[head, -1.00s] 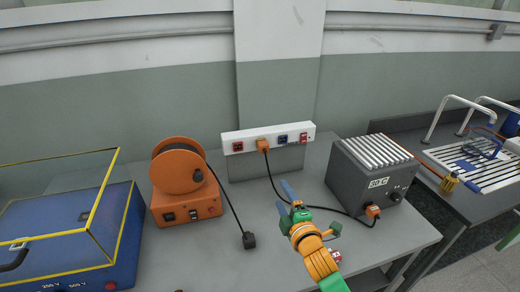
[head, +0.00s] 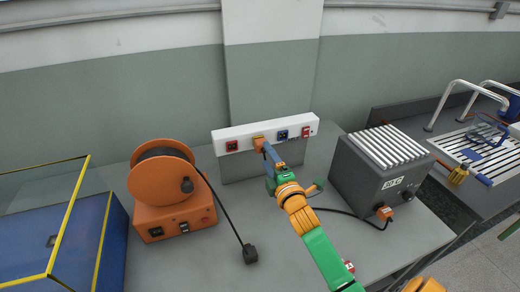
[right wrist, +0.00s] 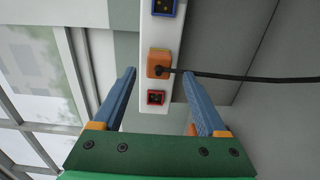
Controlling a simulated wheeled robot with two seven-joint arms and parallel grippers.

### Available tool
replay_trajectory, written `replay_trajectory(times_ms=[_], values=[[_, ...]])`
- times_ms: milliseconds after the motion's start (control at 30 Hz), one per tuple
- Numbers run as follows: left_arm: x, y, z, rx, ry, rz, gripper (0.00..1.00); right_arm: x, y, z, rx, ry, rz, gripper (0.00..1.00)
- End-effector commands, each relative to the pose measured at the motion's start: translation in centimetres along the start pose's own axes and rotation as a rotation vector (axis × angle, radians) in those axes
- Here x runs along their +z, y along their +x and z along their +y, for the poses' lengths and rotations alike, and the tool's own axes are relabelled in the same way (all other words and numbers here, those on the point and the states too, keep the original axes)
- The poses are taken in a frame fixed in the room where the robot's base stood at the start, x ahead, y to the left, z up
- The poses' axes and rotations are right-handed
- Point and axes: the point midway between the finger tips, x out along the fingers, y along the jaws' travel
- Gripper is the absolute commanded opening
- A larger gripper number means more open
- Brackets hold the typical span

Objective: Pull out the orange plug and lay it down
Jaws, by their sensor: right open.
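The orange plug (head: 258,142) sits in the white socket strip (head: 300,128) against the wall. In the right wrist view the plug (right wrist: 158,62) shows between a blue socket and a red socket, with its black cable running off to the right. My right gripper (head: 268,158) is open and empty, just in front of the plug. In the right wrist view its two blue fingers (right wrist: 159,74) point at the strip, one on each side of the plug and apart from it. My left gripper is not in view.
An orange cable reel (head: 175,205) with a black plug (head: 250,254) stands left. A grey heater box (head: 380,170) with an orange connector (head: 384,212) stands right. A blue, yellow-edged case (head: 60,235) is far left.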

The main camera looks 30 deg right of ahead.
Motion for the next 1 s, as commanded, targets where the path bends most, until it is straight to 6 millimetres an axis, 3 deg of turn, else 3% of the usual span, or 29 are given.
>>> replay_trajectory(times_ms=[100, 400, 1000], values=[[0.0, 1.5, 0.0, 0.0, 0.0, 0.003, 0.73, 0.0, 1.8, -0.4, 0.003, -0.001, 0.0, 0.75], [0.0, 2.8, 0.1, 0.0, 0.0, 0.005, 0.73, 0.0, 5.3, -0.2, 0.001, 0.0, 0.0, 0.75], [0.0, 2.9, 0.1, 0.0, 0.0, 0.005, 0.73, 0.0, 5.9, 0.0, -0.001, 0.001, 0.0, 0.75]])
